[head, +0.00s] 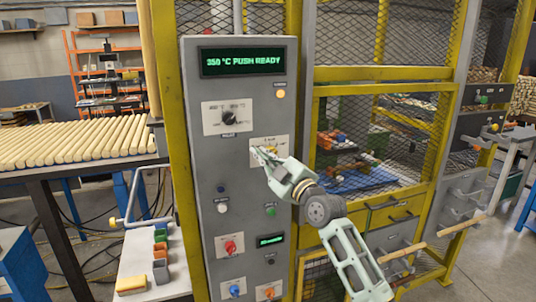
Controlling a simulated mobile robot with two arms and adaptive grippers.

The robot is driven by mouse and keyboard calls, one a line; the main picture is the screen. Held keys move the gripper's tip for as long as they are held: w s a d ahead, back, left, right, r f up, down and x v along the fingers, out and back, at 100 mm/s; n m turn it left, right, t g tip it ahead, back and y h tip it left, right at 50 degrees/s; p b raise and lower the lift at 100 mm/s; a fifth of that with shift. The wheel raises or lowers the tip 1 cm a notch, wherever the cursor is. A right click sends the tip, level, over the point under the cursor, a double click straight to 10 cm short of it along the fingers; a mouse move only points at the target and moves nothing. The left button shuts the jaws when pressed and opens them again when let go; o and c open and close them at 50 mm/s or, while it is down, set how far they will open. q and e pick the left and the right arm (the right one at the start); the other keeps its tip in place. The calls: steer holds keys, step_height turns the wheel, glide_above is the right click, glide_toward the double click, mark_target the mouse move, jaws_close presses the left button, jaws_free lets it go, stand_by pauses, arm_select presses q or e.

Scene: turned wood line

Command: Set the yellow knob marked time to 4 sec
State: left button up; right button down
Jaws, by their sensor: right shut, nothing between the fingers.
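My right gripper (261,155) reaches in from the lower right to the grey control panel (198,150). Its fingers are shut and lie over a pale plate (284,153) at the panel's right, below the orange lamp. The yellow knob is mostly hidden behind the fingers, so its pointer cannot be seen and the plate's marks are too small to read. I cannot tell whether the fingers touch the knob. The panel's upper display (242,62) reads "350 °C PUSH READY". My left gripper is out of view.
A black knob (228,117) sits up left of the gripper, a red knob (230,247) lower down, and blue (234,290) and orange (269,292) knobs at the bottom. White (222,208) and green (270,211) buttons lie between. Yellow-framed mesh (375,88) stands right.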

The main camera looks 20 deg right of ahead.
steer(key=shift+f+n+g+b, duration=0.2)
steer(key=shift+n+b, duration=0.25)
steer(key=shift+n, duration=0.2)
steer(key=shift+f+n+g+b, duration=0.2)
steer(key=shift+n+b, duration=0.25)
steer(key=shift+n, duration=0.2)
steer(key=shift+a+f+n+g+y, duration=0.1)
steer(key=shift+f+n+g+y, duration=0.15)
steer(key=shift+n, duration=0.5)
steer(key=shift+f+n+g+y, duration=0.15)
steer(key=shift+n+g, duration=0.2)
steer(key=shift+n, duration=0.4)
steer(key=shift+f+n+g+p, duration=0.2)
steer(key=shift+f+n+p, duration=0.05)
steer(key=shift+n+p, duration=0.4)
steer(key=shift+f+n+g+p, duration=0.2)
steer(key=shift+n+p, duration=0.35)
steer(key=shift+n, duration=0.1)
